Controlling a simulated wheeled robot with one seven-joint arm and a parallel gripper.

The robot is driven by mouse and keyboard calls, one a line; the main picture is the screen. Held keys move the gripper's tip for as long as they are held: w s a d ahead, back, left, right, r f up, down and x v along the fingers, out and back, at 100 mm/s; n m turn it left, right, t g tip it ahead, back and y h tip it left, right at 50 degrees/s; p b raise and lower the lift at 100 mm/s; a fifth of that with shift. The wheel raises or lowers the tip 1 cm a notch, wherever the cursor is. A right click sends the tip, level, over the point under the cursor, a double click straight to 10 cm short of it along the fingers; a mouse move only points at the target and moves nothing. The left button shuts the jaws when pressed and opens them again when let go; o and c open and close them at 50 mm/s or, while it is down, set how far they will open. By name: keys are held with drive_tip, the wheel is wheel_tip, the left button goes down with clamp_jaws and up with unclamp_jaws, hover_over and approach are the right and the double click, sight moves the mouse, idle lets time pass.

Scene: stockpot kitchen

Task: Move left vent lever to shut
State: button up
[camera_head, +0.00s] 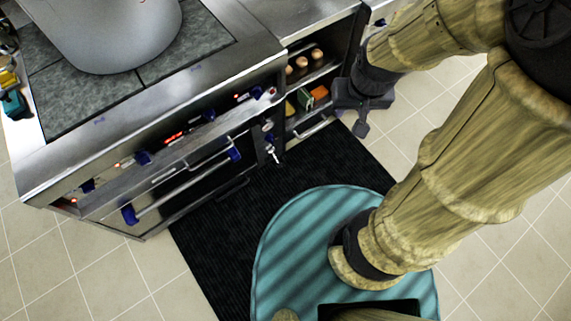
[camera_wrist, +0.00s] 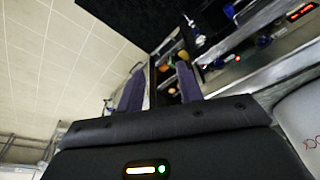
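The stove (camera_head: 160,130) fills the left of the head view, with blue knobs and small red lights along its front panel. I cannot tell which part is the left vent lever. A small metal tap-like fitting (camera_head: 272,152) with a blue part sits at the right end of the stove front. My gripper (camera_head: 358,108) is right of the stove, close to the open shelves, and apart from the panel. In the wrist view its two purple-grey fingers (camera_wrist: 160,88) stand apart with nothing held between them.
A large grey stockpot (camera_head: 115,30) stands on the cooktop. Open shelves (camera_head: 310,85) hold eggs and small boxes. The oven door has a long bar handle (camera_head: 180,185).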

drive_tip(key=shift+o, duration=0.4)
drive_tip(key=shift+o, duration=0.9)
drive_tip(key=shift+f, duration=0.15)
drive_tip(key=w+a+f+m+t+y+b, duration=0.1)
drive_tip(key=w+f+m+t+y+b, duration=0.2)
drive_tip(key=f+m+b, duration=0.5)
drive_tip(key=w+a+f+m+t+y+b, duration=0.1)
drive_tip(key=w+f+m+t+y+b, duration=0.2)
drive_tip(key=f+b, duration=2.3)
drive_tip(key=w+a+f+m+t+y+b, duration=0.1)
drive_tip(key=w+f+m+t+y+b, duration=0.2)
drive_tip(key=f, duration=5.1)
drive_tip(key=w+m+y+b, duration=0.4)
drive_tip(key=w+m+b, duration=0.2)
drive_tip(key=m+b, duration=0.5)
drive_tip(key=shift+a+m+y+b, duration=0.25)
drive_tip(key=shift+m+y+b, duration=0.15)
drive_tip(key=shift+b, duration=1.15)
drive_tip(key=shift+s, duration=0.1)
